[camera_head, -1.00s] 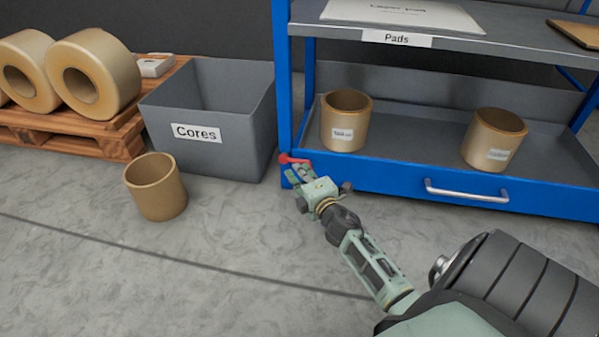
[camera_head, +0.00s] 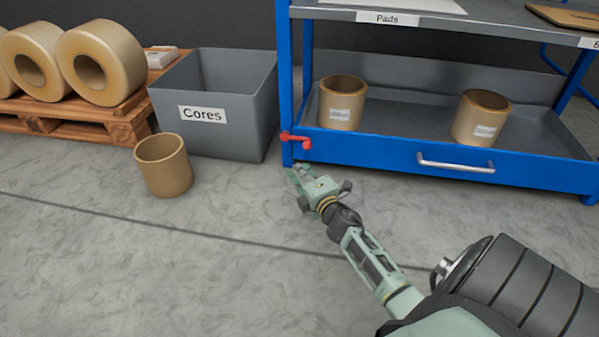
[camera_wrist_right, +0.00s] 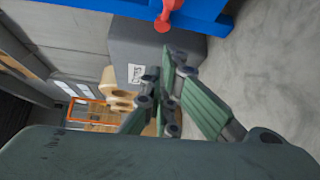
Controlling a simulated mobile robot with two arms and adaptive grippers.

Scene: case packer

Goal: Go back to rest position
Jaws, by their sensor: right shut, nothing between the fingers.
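My right gripper (camera_head: 300,178) is shut and empty, close in front of the blue shelf's lower left corner, just below a red lever (camera_head: 297,140). In the right wrist view the gripper's green fingers (camera_wrist_right: 172,88) point toward the same red lever (camera_wrist_right: 164,14) and the blue frame (camera_wrist_right: 205,12). A gap shows between the fingers and the lever in the head view. My left gripper is not in view.
A grey bin marked Cores (camera_head: 240,130) stands left of the shelf. A loose brown core (camera_head: 165,170) stands on the floor before it. Two labelled cores (camera_head: 341,105) (camera_head: 480,120) stand in the blue drawer (camera_head: 385,156). A pallet (camera_head: 90,130) bears large rolls. The front floor is clear.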

